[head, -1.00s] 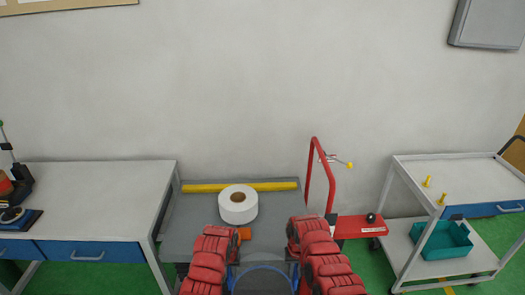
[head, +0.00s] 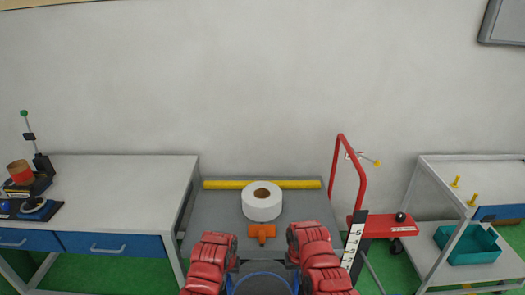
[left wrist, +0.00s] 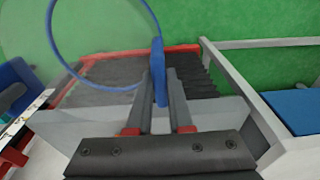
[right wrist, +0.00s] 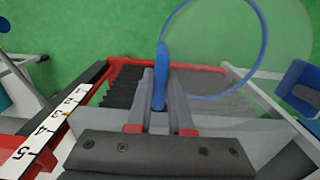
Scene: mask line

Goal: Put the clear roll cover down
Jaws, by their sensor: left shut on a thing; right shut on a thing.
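The clear roll cover (head: 262,276) is a see-through disc with a blue rim and a blue tab on either side. It is low in front of me in the head view, between my two grippers. My left gripper (left wrist: 160,78) is shut on one blue tab, and the rim shows in the left wrist view (left wrist: 92,86). My right gripper (right wrist: 159,78) is shut on the opposite tab, with the rim also in the right wrist view (right wrist: 262,45). The cover is held up in the air. Its lower edge is cut off in the head view.
A grey table (head: 215,215) ahead carries a white roll (head: 262,203), an orange part (head: 262,234) and a yellow bar (head: 225,184). A white-topped bench (head: 120,180) with blue drawers is at left. A red frame (head: 362,175) and a cart with a teal bin (head: 470,247) are at right.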

